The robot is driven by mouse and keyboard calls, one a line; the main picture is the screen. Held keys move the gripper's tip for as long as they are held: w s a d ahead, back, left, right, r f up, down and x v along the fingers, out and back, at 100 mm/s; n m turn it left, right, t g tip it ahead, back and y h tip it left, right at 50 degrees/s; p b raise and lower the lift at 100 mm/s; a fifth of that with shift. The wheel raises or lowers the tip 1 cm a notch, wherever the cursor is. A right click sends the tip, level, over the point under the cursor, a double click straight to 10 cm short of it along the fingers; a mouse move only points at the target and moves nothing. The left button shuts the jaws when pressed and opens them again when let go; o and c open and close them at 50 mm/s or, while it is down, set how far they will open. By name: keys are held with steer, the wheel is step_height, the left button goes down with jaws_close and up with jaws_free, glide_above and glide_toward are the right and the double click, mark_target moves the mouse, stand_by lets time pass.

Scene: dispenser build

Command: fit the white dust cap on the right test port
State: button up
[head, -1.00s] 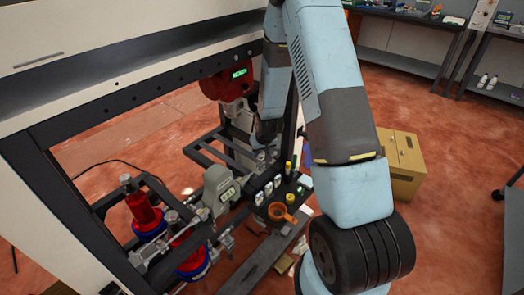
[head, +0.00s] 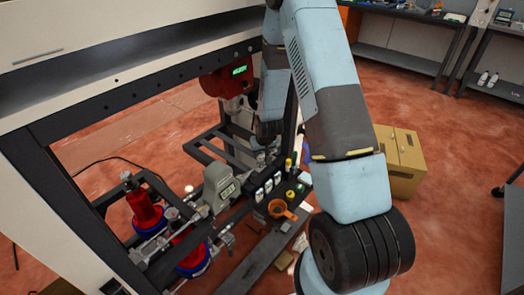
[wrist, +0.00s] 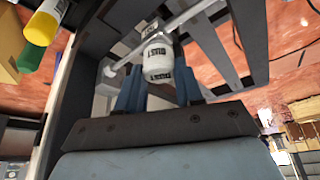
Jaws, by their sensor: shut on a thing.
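The white dust cap (wrist: 162,70), a short cylinder with dark lettering, is between the two blue fingers of my gripper (wrist: 160,90) in the wrist view. The gripper is shut on it. The cap's far end is at a pale pipe (wrist: 187,15) that runs slantwise behind it; I cannot tell whether it touches or is seated. The right test port is not clearly seen behind the cap. In the head view my gripper (head: 267,140) points down beside the dark frame post, and the cap is too small to make out there.
A grey meter (head: 217,187), an orange funnel (head: 281,210) and small white-labelled bottles stand close to the gripper. A red unit (head: 227,80) with a green display hangs above left. Red and blue canisters (head: 146,212) sit at left. Dark frame bars surround the work area.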

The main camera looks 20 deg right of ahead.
steer(key=shift+f, duration=0.35)
stand_by(0.5)
steer(key=o, duration=1.1)
steer(key=o, duration=0.3)
steer(key=shift+s+r, duration=0.1)
steer(key=shift+r, duration=2.9)
